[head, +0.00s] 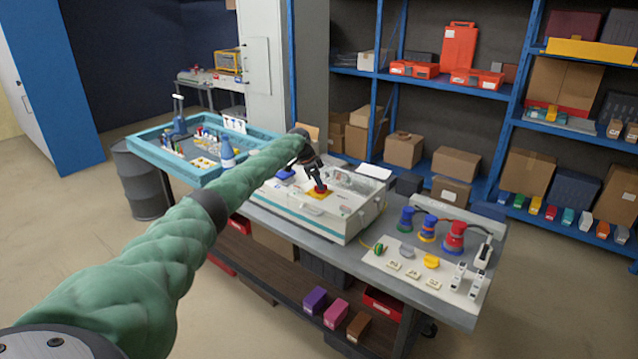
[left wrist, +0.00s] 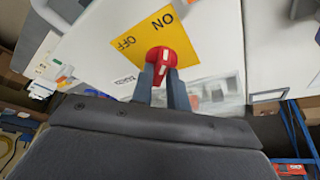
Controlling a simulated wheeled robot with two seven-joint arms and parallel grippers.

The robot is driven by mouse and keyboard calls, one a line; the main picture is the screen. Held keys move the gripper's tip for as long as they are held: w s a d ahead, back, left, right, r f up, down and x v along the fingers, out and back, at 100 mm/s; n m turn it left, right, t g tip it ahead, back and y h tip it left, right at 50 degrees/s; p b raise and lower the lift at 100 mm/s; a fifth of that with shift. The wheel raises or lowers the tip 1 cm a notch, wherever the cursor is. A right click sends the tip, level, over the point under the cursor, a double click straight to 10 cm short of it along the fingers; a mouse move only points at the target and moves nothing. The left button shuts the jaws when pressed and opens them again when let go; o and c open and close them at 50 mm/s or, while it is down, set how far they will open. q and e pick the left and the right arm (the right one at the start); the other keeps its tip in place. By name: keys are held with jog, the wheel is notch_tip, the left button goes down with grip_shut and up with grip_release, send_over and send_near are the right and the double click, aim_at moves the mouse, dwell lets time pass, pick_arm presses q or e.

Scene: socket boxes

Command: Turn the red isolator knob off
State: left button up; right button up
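The red isolator knob (left wrist: 165,60) sits on a yellow plate (left wrist: 190,52) marked ON and OFF. Its white line points up the left wrist picture, closer to the ON mark than to OFF. In the head view the red knob (head: 320,188) is on top of a white box (head: 330,222) on the workbench. My left gripper (head: 317,180) is over the box at the knob. In the left wrist view its fingers (left wrist: 161,76) lie narrowly spaced on both sides of the knob's ridge and appear closed on it. My right gripper is not in view.
Red, blue and green plugs (head: 453,238) stand on a white board at the bench's right end. A teal tray (head: 180,175) with small items lies left of the box. Blue shelves (head: 510,110) with cartons stand behind. Floor is free in front.

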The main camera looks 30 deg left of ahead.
pick_arm(q)
grip_shut()
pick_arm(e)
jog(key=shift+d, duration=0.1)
